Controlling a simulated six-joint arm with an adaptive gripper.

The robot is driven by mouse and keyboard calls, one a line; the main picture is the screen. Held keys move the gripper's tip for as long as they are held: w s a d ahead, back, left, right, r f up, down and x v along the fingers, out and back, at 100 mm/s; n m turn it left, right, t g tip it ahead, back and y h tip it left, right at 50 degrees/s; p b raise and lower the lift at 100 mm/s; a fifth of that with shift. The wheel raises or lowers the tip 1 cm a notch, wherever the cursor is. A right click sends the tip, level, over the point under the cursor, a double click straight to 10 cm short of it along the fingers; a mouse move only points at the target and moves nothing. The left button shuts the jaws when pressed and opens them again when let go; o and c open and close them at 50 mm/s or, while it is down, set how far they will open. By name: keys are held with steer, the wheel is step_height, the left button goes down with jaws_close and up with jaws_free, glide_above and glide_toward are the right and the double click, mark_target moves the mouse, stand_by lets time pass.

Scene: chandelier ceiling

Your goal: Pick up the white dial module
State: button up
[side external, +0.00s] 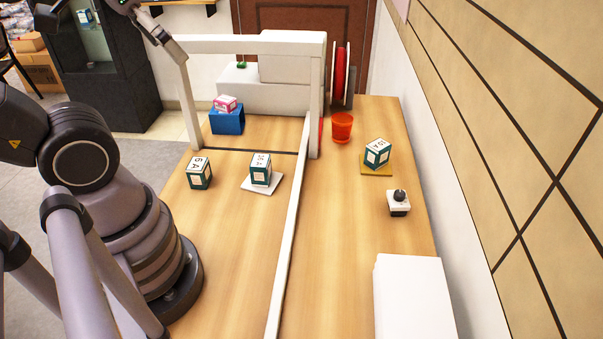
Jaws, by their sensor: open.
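The white dial module (399,208) is a small white block with a dark round knob on top. It stands upright on the right part of the wooden table, near the wall. My gripper (168,42) shows only partly at the top left, cut off by the picture's top edge. It is open, empty and far from the module, up beyond the white frame's left post.
A white frame (315,110) with a long white bar crosses the table between my arm and the module. Boxes on a yellow pad (371,171) and a white pad (252,186), a red cup (342,126) and a white block (412,290) stand around. Table beside the module is clear.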

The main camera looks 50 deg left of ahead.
mark_target(393, 198)
steer(key=w+d+f+n+g+h, duration=0.2)
steer(key=w+d+f+n+h, duration=0.4)
steer(key=w+d, duration=0.25)
steer(key=w+d+f+n+g+h, duration=0.3)
steer(key=w+d+f+n+h, duration=0.1)
steer(key=w+d+n+h, duration=0.35)
steer(key=w+f+n+t, duration=0.6)
steer(key=w+f+n, duration=0.2)
steer(key=w+f, duration=0.3)
steer(key=w+a+f+n+t+y, duration=0.1)
steer(key=a+f+n, duration=0.1)
steer(key=f, duration=0.2)
steer(key=a+f+n+t+y, duration=0.1)
steer(key=a+f+n+y, duration=0.1)
steer(key=f, duration=0.3)
steer(key=w+a+f+n+t+y, duration=0.1)
steer(key=f+n+t+y, duration=0.1)
steer(key=f, duration=0.3)
steer(key=shift+w+a+n, duration=0.35)
steer(key=shift+a, duration=0.05)
steer(key=x, duration=0.7)
steer(key=shift+f, duration=0.15)
steer(key=x, duration=0.6)
steer(key=shift+w+f, duration=0.2)
steer(key=shift+f, duration=0.05)
